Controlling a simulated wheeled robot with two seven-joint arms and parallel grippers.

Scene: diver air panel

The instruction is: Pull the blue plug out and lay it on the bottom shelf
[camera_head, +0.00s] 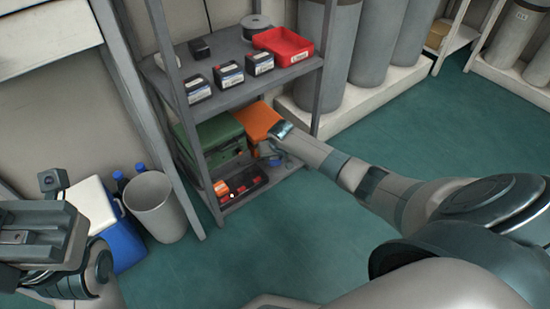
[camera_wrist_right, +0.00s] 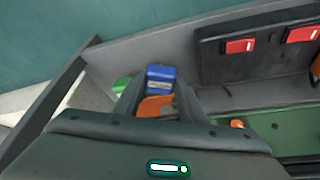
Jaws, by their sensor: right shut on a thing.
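The blue plug (camera_wrist_right: 160,74) shows between the fingertips of my right gripper (camera_wrist_right: 160,95) in the right wrist view. An orange part shows just below the blue part, between the fingers. In the head view my right gripper (camera_head: 272,150) reaches in over the right side of the bottom shelf (camera_head: 286,171); its fingers are small and partly hidden there. I cannot tell whether the plug touches the shelf. A dark panel (camera_head: 254,179) with red parts lies at the shelf's front left; it also shows in the right wrist view (camera_wrist_right: 215,62). My left gripper (camera_head: 40,235) is at the left edge.
The upper shelf holds a red tray (camera_head: 283,45) and small boxes. Shelf posts flank the opening. A bin (camera_head: 157,207) and blue cooler (camera_head: 122,240) stand left.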

